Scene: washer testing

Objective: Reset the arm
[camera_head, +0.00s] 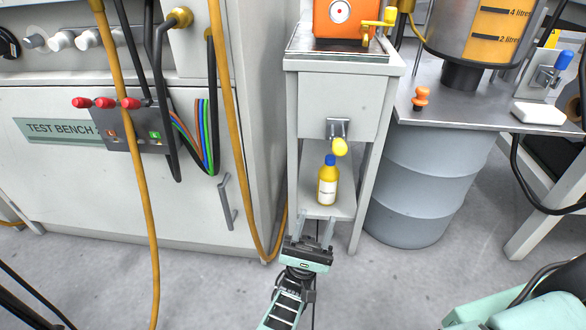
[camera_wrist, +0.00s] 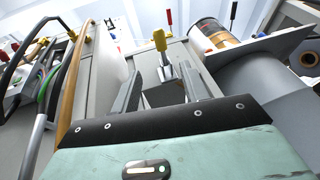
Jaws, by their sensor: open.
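My gripper (camera_head: 315,226) is open and empty in the head view, low in front of a narrow grey stand (camera_head: 298,125). Its two fingers point toward the stand's lower shelf (camera_head: 343,205). A yellow bottle (camera_head: 327,188) with a blue cap stands upright on that shelf, just beyond the fingertips and apart from them. In the wrist view the two open fingers (camera_wrist: 165,92) point up at the stand, with nothing between them. A yellow-knobbed lever (camera_wrist: 160,40) shows above the fingers there. I cannot make out the bottle in the wrist view.
A test bench (camera_head: 190,200) with hoses stands at the left. An orange box (camera_head: 340,18) sits on top of the stand. A grey drum (camera_head: 415,190) under a metal table (camera_head: 455,112) stands close at the right.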

